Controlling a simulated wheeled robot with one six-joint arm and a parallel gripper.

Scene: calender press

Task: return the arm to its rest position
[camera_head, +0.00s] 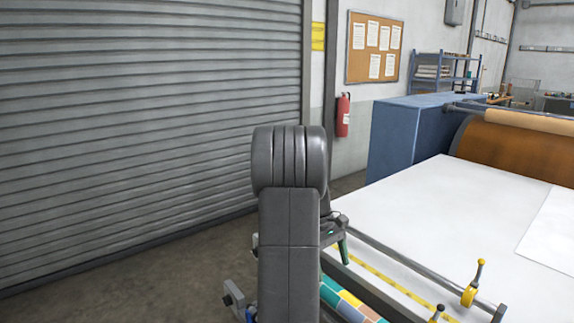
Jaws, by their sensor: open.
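My grey arm (289,230) rises upright in the middle of the head view, with its thick rounded joint at the top. Behind it, what looks like my gripper (338,236) shows only in part. The rest is hidden by the link. The visible part is over the near left edge of the press table (420,215), and I see nothing held.
The white press table with its orange-brown roller (515,148) fills the right. A rail with a yellow-knobbed lever (472,284) and a colourful patterned roll (345,301) lie along its near edge. A blue cabinet (393,140), fire extinguisher (343,115) and grey shutter (140,120) stand behind. Floor at left is clear.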

